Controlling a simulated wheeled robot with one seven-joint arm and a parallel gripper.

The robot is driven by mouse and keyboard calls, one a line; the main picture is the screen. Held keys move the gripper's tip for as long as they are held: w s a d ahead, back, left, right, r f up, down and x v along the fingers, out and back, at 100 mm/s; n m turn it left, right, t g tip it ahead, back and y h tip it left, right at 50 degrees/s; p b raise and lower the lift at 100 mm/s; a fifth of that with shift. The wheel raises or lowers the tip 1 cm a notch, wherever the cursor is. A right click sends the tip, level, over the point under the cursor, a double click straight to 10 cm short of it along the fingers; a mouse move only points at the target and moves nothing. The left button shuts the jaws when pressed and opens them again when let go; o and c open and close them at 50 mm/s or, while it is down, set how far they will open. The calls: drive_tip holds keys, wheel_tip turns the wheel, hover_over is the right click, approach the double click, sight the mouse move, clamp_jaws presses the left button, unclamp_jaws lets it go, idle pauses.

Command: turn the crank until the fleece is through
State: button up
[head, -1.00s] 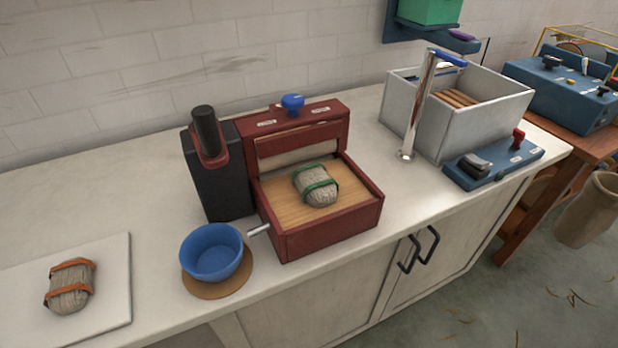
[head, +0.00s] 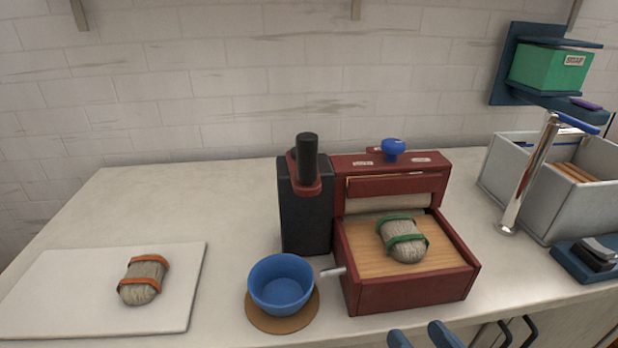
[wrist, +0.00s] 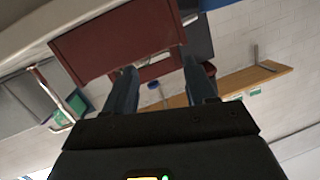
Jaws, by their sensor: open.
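The red machine (head: 408,294) stands on the counter with a wooden bed and a roller at its back. A grey fleece bundle with green bands (head: 404,243) lies on the bed, in front of the roller. The crank (head: 306,160), a black upright grip on a red arm, is on the black housing (head: 304,220) at the machine's left. My gripper (head: 420,336) shows at the bottom edge, its blue fingers apart and empty, in front of the machine. In the wrist view, my open gripper (wrist: 160,72) has the red machine (wrist: 115,42) beyond it; the fleece is not discernible there.
A blue bowl (head: 281,285) stands on a round brown mat under the machine's short spout. An orange-banded bundle (head: 144,280) lies on a white board (head: 60,285) at left. The back-left counter is clear.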

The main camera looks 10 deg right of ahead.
drive_tip(key=w+a+r+n+y+b, duration=0.2)
drive_tip(key=w+a+r+n+y, duration=0.15)
drive_tip(key=w+r, duration=0.5)
drive_tip(key=n+g+y+b, duration=0.1)
drive_tip(key=n+y+b, duration=0.1)
drive_tip(key=n+y, duration=0.2)
approach(298, 150)
drive_tip(key=w, duration=0.3)
drive_tip(key=w+a+f, duration=0.1)
drive_tip(key=shift+w+a, duration=0.1)
drive_tip(key=shift+w, duration=0.1)
drive_tip(key=p+x, duration=0.1)
drive_tip(key=x, duration=0.6)
drive_tip(key=shift+w+a, duration=0.15)
drive_tip(key=shift+a, duration=0.05)
clamp_jaws()
